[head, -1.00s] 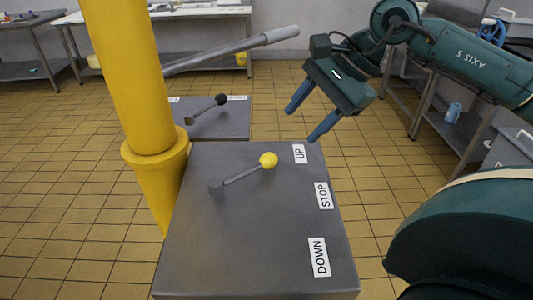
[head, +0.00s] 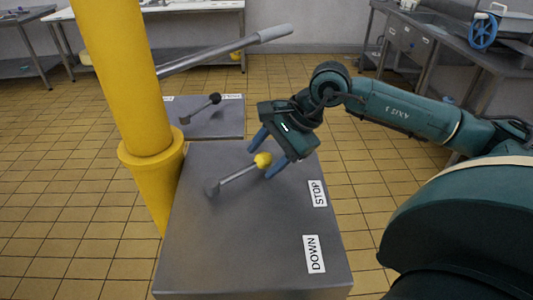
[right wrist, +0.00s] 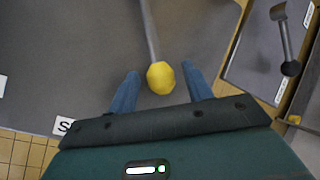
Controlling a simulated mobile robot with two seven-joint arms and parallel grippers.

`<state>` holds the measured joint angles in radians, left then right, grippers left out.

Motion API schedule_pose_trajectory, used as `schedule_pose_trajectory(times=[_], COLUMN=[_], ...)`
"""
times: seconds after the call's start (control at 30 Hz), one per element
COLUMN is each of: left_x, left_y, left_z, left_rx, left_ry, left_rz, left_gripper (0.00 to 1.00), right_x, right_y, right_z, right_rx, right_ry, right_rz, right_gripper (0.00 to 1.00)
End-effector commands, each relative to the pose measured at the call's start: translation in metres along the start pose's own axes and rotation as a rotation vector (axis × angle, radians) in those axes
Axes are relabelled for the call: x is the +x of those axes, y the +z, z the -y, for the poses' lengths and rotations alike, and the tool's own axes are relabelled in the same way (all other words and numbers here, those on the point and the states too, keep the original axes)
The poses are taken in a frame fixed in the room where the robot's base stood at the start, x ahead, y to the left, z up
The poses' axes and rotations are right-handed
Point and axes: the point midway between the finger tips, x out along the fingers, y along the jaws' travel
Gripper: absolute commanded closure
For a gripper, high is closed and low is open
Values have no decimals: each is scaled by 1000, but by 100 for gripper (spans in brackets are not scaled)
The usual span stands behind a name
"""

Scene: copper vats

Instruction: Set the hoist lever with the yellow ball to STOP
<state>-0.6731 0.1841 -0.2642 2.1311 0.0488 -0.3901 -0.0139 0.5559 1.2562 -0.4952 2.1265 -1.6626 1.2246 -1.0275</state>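The hoist lever (head: 236,176) is a grey rod with a yellow ball (head: 263,160) at its end. It points up and right from its pivot, toward the far right of the grey box top (head: 220,250). The STOP label (head: 317,193) and DOWN label (head: 314,253) show along the right edge; the UP label is hidden behind my right gripper. My right gripper (head: 264,155) is open, with its blue fingers on either side of the ball. In the right wrist view the ball (right wrist: 160,78) lies between the spread fingers, with gaps visible. My left gripper is not in view.
A second box with a black-balled lever (head: 214,98) stands behind. A yellow post (head: 125,90) rises at the left, with a long grey bar (head: 225,50) reaching right from it. Steel tables line the back wall. Tiled floor (head: 60,200) is clear at the left.

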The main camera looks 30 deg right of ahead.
Motion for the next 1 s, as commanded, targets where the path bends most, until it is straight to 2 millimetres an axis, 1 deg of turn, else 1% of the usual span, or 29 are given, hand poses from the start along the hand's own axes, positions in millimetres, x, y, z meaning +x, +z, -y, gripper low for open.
schedule_pose_trajectory(times=[0.03, 0.07, 0.6, 1.0], left_x=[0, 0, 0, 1], left_y=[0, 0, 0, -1], left_z=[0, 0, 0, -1], left_rx=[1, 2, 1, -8], left_ry=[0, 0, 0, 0], left_rz=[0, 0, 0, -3], left_gripper=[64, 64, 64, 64], right_x=[0, 0, -1, 0], right_y=[0, 0, 0, 0], right_z=[0, 0, 0, 3], right_rx=[0, 0, 0, 1], right_ry=[0, 0, 0, -1], right_rz=[0, 0, 0, 0], right_gripper=[54, 56, 100, 100])
